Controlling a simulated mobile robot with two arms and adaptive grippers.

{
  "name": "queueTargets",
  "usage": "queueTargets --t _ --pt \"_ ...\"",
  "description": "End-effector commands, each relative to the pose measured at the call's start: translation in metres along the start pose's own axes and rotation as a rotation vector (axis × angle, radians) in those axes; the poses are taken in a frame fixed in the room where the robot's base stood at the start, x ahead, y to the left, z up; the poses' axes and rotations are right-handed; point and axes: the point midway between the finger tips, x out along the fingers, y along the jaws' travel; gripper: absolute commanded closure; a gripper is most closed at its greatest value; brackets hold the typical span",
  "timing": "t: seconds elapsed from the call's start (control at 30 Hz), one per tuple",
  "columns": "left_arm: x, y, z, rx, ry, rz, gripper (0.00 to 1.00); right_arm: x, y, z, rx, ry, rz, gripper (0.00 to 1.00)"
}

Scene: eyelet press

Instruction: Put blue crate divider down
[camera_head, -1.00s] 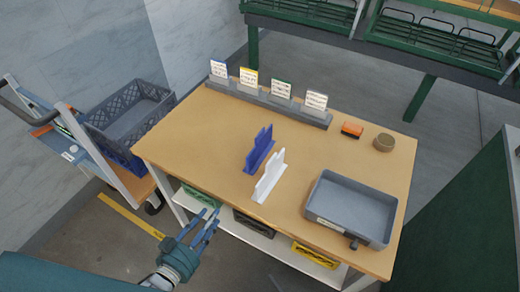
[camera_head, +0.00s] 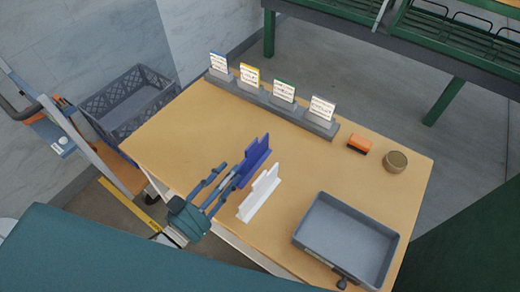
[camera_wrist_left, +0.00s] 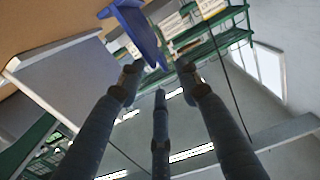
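The blue crate divider (camera_head: 254,160) stands upright on the tan table, left of a white divider (camera_head: 260,194). My left gripper (camera_head: 229,177) is at the near end of the blue divider, with its fingers pointing at it. In the left wrist view the fingers (camera_wrist_left: 158,82) are spread apart, and the blue divider (camera_wrist_left: 138,32) shows just beyond their tips. The white divider (camera_wrist_left: 68,78) is at the left of that view. I see nothing held between the fingers, and contact is hard to judge. My right gripper is not in view.
A grey tray (camera_head: 312,213) sits at the table's right front. A card holder (camera_head: 262,97) with several cards lines the back edge. An orange-black block (camera_head: 359,145) and a round brown item (camera_head: 396,162) are at the right.

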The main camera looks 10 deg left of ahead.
Motion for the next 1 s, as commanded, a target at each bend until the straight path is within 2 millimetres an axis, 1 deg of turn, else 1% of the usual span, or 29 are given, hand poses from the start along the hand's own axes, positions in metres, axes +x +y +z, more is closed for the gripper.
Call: queueTargets --t 0.07,0.13,0.3,0.4,0.57,0.67,0.73,0.83,0.9,1.0 --pt "0.001 0.000 0.000 0.000 0.000 0.000 0.66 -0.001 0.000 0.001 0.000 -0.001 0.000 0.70" --pt "0.008 0.000 -0.001 0.000 0.002 -0.001 0.66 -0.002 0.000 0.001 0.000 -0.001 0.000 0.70" --pt "0.036 0.000 -0.003 -0.001 0.003 -0.001 0.66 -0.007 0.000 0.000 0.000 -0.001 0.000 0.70" --pt "0.049 0.000 -0.002 0.000 0.002 0.000 0.66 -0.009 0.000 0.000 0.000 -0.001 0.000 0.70" --pt "0.059 0.001 -0.003 0.000 0.000 -0.001 0.66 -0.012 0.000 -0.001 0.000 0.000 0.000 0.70" --pt "0.071 0.003 -0.008 -0.001 0.003 -0.001 0.66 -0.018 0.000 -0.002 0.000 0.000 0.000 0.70" --pt "0.083 0.004 -0.012 -0.001 0.003 -0.001 0.66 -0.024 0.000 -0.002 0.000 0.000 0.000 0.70" --pt "0.097 0.005 -0.010 0.000 0.001 -0.001 0.66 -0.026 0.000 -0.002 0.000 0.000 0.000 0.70" --pt "0.104 0.005 -0.010 -0.001 0.001 -0.001 0.66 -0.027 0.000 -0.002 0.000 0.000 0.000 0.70" --pt "0.108 0.005 -0.008 -0.001 -0.001 0.000 0.66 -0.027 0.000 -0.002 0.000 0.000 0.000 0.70"
